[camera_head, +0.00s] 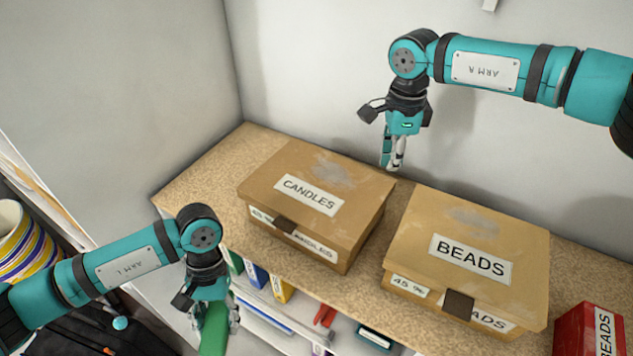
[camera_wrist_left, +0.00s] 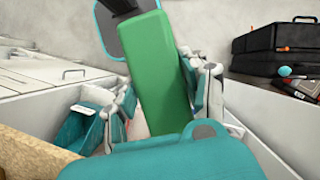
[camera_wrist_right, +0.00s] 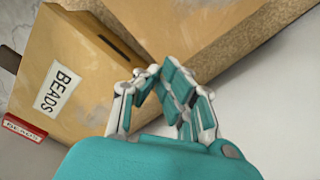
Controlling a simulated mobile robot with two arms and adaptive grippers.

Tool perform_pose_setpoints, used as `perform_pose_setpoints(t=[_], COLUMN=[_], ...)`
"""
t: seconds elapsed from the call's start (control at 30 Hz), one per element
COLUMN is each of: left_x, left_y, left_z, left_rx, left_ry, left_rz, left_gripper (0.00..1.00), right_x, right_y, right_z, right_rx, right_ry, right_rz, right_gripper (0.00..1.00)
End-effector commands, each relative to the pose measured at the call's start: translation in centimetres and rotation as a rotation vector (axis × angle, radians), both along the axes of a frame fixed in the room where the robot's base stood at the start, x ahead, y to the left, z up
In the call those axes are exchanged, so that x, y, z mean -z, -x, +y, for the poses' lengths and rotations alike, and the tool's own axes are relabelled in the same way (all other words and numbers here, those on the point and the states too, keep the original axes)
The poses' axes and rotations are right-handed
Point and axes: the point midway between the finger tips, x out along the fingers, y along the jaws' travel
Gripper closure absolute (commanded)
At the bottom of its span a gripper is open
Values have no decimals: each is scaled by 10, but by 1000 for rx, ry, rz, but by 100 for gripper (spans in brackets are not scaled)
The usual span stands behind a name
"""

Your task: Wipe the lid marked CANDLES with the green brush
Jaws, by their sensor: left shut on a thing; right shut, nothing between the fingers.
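The box marked CANDLES (camera_head: 350,220) stands shut on the cork-coloured shelf top. Its lid (camera_head: 265,180) has a grey smudge (camera_head: 333,170) behind the white label. My left gripper (camera_head: 216,318) is below and left of this box, in front of the shelf. It is shut on the green brush (camera_head: 213,335). The brush's green body also shows between the fingers in the left wrist view (camera_wrist_left: 158,75); I cannot make out bristles. My right gripper (camera_head: 393,160) is shut and empty, above the back of the shelf, near the right rear corner of the CANDLES lid.
A box marked BEADS (camera_head: 520,245) stands right of the CANDLES box, with a grey smudge on its lid. A red BEADS box (camera_head: 578,330) is at the far right. Walls close off the back and left. Folders (camera_head: 256,275) stand on the lower shelf.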

Motion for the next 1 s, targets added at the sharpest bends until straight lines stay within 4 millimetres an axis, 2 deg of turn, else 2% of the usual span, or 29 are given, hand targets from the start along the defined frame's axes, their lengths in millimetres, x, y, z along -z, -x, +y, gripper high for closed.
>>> perform_pose_setpoints(t=[0.3, 0.43, 0.8, 1.0], left_x=[-1, -1, -1, -1], left_y=[0, 0, 0, 0], left_z=[0, 0, 0, 0], left_rx=[0, 0, 0, 0], left_ry=[0, 0, 0, 0], left_rz=[0, 0, 0, 0], left_gripper=[81, 81, 81, 81], right_x=[-2, -12, -87, -114], right_y=[0, 0, -1, 0], right_z=[0, 0, 0, 0], right_rx=[0, 1, 1, 0], right_ry=[1, 0, -1, 0], right_rz=[0, -2, -4, 0], right_gripper=[100, 100, 100, 100])
